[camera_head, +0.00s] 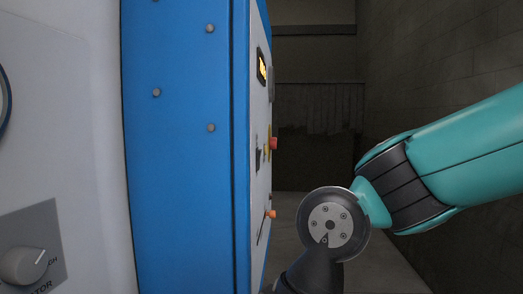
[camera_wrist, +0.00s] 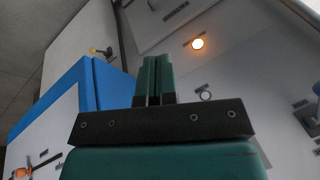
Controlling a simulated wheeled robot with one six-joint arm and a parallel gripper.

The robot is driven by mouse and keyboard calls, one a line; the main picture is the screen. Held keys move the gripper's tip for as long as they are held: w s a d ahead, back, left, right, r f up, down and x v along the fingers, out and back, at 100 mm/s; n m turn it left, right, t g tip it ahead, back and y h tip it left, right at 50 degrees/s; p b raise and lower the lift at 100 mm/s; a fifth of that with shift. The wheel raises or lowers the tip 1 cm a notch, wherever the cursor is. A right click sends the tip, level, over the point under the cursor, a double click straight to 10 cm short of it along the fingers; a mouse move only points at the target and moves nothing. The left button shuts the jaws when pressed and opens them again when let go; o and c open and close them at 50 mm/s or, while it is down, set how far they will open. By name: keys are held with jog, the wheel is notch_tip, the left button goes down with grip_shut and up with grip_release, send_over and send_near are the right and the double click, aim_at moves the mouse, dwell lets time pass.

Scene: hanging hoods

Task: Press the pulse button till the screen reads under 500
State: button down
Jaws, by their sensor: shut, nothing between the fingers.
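A small dark screen (camera_head: 262,67) with glowing yellow characters sits high on the side face of the blue cabinet. It is seen at a steep angle and I cannot read its number. In the wrist view my gripper (camera_wrist: 156,60) is shut, its two green fingers together and empty. A small round pale button (camera_wrist: 206,95) shows on the grey panel just right of the fingers, with a small label beside it. I cannot tell whether it is the pulse button. A round lit lamp (camera_wrist: 198,43) glows orange-white above it. My gripper is out of the head view.
The blue cabinet (camera_head: 185,150) carries a red knob (camera_head: 273,144) and an orange-tipped lever (camera_head: 270,214) sticking out. A dial (camera_head: 24,266) is on the pale panel at left. A dark wall closes the back.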

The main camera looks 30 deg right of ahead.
jog(key=w+d+r+m+t+p, duration=0.25)
jog(key=w+d+m, duration=0.25)
jog(key=w, duration=0.4)
jog(key=w+d+r+m+t+p, duration=0.1)
jog(key=w+d+m+t+p, duration=0.1)
jog(key=w+d+m+t, duration=0.45)
jog(key=w+d+r+m+p, duration=0.25)
jog(key=w+m, duration=0.25)
jog(key=w, duration=0.5)
jog(key=w+d+r+m+t, duration=0.3)
jog(key=d+r+m+t, duration=0.1)
jog(key=d+r+m, duration=0.2)
jog(key=w+d+r+m+t+h, duration=0.1)
jog(key=w+d+r+m+t, duration=0.3)
jog(key=d+m, duration=0.4)
jog(key=d+r+t, duration=0.1)
jog(key=d, duration=0.2)
jog(key=shift+r+m+t, duration=0.3)
jog(key=shift+r+m, duration=0.05)
